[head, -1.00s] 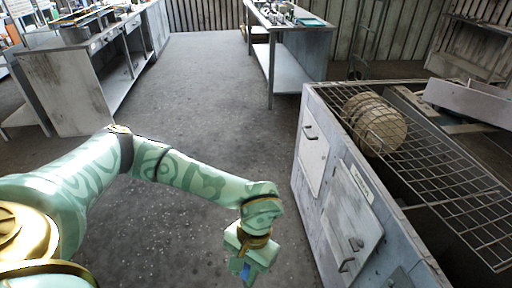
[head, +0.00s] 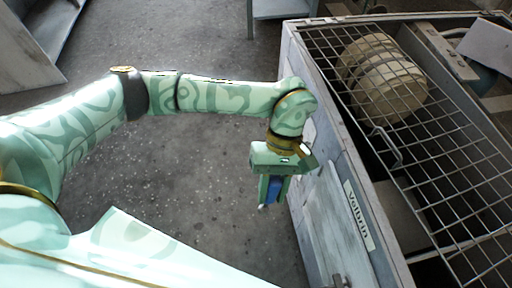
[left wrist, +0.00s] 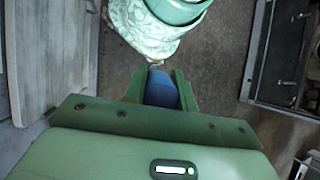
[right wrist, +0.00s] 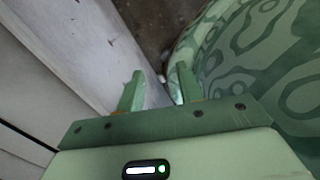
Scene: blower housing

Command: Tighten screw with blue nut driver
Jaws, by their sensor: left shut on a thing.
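My left gripper (head: 271,203) points down beside the front of the grey housing, shut on the blue nut driver (head: 272,188). The nut driver's blue handle (left wrist: 160,90) also shows between the fingers in the left wrist view; a small pale tip shows below the fingers in the head view. My right gripper (right wrist: 159,72) shows only in the right wrist view; its fingers are apart with nothing between them, near a pale panel. I cannot make out the screw in any view.
The grey housing (head: 317,190) stands at the right, with a labelled door (head: 340,230) and a wire mesh top (head: 440,185). A ribbed beige drum (head: 385,80) lies under the mesh. Bare floor (head: 200,195) is free left of the housing. A bench leg stands at the top.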

